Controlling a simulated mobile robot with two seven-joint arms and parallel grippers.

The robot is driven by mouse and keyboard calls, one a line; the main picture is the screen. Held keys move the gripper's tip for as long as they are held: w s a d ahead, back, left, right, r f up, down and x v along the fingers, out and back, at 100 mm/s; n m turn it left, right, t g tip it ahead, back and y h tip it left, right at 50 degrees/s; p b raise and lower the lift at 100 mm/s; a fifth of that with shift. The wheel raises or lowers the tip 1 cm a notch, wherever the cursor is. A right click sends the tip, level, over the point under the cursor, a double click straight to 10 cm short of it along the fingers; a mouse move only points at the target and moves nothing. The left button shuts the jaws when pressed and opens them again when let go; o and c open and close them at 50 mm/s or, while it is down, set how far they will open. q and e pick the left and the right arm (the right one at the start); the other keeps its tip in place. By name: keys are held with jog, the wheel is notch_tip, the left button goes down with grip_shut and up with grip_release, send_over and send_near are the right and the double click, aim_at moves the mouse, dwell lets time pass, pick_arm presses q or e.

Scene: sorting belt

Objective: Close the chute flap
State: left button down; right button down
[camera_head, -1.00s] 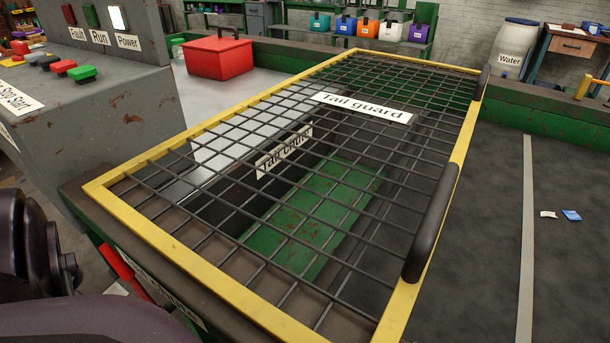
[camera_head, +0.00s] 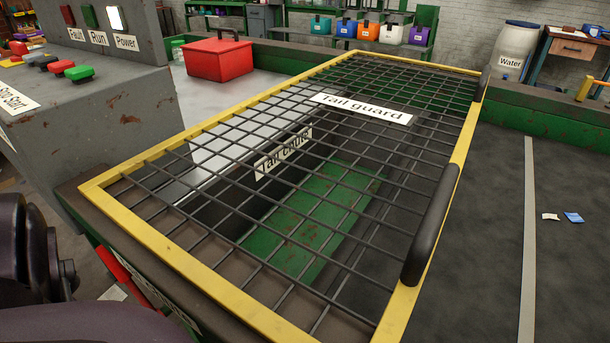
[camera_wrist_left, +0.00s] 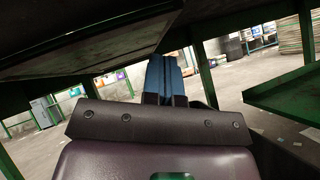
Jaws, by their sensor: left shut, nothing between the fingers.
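The tail chute is seen through the mesh of the tail guard (camera_head: 410,118), which lies flat in its yellow frame. A "Tail chute" label (camera_head: 283,153) sits on the chute wall, with a green rusty surface (camera_head: 315,220) below it. I cannot tell which part is the flap. My left gripper (camera_wrist_left: 168,62) shows in the left wrist view with its blue fingers together and nothing between them. It is beneath a dark panel (camera_wrist_left: 95,45) of the machine; contact is unclear. In the head view only part of my left arm shows, at lower left. My right gripper is not in view.
A control box (camera_head: 95,110) with buttons and lamps stands at the left. A red toolbox (camera_head: 218,58) is behind it. A dark belt (camera_head: 575,270) runs at right. In the wrist view, green legs and a green ledge (camera_wrist_left: 290,95) stand around the gripper, with open floor beyond.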

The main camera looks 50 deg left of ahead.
pick_arm(q)
jog(key=v, duration=0.3)
dwell(0.6)
